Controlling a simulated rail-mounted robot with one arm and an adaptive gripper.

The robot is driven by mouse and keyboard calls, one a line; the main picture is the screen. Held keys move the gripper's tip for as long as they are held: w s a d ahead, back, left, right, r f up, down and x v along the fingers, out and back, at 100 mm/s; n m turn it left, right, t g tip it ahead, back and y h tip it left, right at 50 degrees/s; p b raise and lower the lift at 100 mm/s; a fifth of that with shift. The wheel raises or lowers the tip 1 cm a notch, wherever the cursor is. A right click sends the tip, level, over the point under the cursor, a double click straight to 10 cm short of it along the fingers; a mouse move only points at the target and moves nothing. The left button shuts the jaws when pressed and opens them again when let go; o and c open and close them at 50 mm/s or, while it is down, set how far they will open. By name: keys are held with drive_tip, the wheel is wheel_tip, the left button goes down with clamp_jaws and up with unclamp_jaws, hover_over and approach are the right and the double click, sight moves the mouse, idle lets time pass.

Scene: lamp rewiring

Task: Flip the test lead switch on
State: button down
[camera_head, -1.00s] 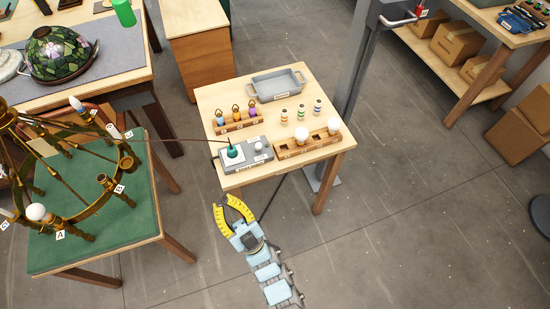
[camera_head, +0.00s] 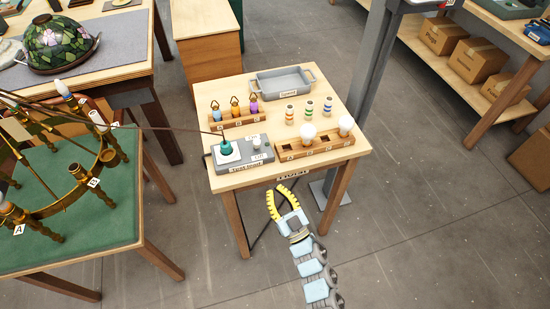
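The grey test lead box (camera_head: 238,165) sits at the front left of the small wooden table. A teal plug-like piece (camera_head: 225,148) stands on its white pad, with a dark lead running left. A small pale switch knob (camera_head: 257,143) is on the box's right side, between two small labels; the upper label is too small to read surely, and the lower seems to read OFF. I cannot tell which way the switch is set. My gripper (camera_head: 276,191), with yellow fingers, is in front of the table's front edge, right of the box. It is open and empty, apart from the switch.
A wooden block with white bulbs (camera_head: 315,150) stands right of the box. Behind are a rack with coloured ringed pieces (camera_head: 238,122), striped cylinders (camera_head: 309,108) and a grey tray (camera_head: 284,84). The brass chandelier (camera_head: 80,172) is left, its lead crossing toward the box.

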sight(257, 145)
drive_tip(key=shift+m+h, duration=0.3)
drive_tip(key=shift+h, duration=0.1)
drive_tip(key=d+f, duration=0.1)
drive_tip(key=w+d+f+b, duration=0.1)
drive_tip(key=d, duration=0.1)
drive_tip(key=shift+w+f, duration=0.2)
drive_tip(key=shift+f, duration=0.1)
drive_tip(key=shift+a, duration=0.1)
drive_tip(key=b+x, duration=0.2)
drive_tip(key=x, duration=1.2)
drive_tip(key=shift+r+g+p, duration=0.25)
drive_tip(key=shift+g+p, duration=0.05)
drive_tip(key=shift+p, duration=0.4)
